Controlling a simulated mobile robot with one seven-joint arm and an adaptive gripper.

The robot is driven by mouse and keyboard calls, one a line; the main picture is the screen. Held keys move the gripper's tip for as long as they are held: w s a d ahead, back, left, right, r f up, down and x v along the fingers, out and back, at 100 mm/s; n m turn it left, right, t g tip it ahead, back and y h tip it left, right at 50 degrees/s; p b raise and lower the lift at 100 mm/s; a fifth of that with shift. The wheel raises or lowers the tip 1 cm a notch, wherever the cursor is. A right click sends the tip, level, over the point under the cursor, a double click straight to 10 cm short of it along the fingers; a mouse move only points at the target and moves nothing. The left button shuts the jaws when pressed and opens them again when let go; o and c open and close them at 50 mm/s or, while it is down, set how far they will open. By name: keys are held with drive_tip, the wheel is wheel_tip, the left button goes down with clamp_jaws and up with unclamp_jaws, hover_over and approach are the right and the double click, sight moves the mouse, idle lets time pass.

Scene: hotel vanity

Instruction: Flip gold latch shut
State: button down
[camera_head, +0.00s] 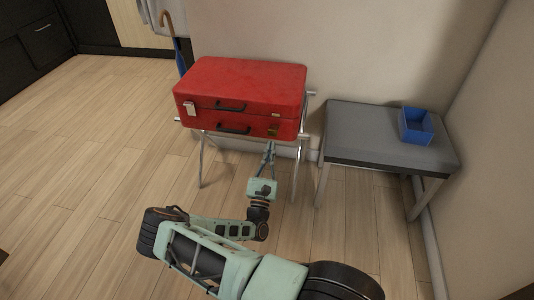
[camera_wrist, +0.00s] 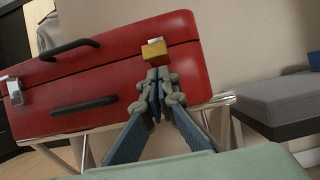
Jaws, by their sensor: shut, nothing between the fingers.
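A red suitcase (camera_head: 240,92) lies flat with its lid down, and its front also fills much of the wrist view (camera_wrist: 100,75). The gold latch (camera_wrist: 154,50) is on the right part of the suitcase front, near the lid seam; it is small in the head view (camera_head: 272,131). I cannot tell surely how its flap is set. My gripper (camera_wrist: 158,74) is shut and empty, its fingertips just below the latch in the picture. I cannot tell whether they touch it. In the head view my gripper (camera_head: 270,147) is in front of the suitcase's right part.
A silver latch (camera_head: 190,107) is at the left of the suitcase front, with two dark handles between. The suitcase rests on a folding metal rack (camera_head: 201,160). A grey bench (camera_head: 365,130) with a blue box (camera_head: 416,125) stands to the right. The wooden floor at left is clear.

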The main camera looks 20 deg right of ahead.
drive_tip(key=shift+w+d+r, duration=0.1)
drive_tip(key=shift+w+r, duration=0.05)
drive_tip(key=shift+r, duration=0.45)
drive_tip(key=shift+r+p, duration=0.3)
drive_tip(key=shift+p, duration=0.6)
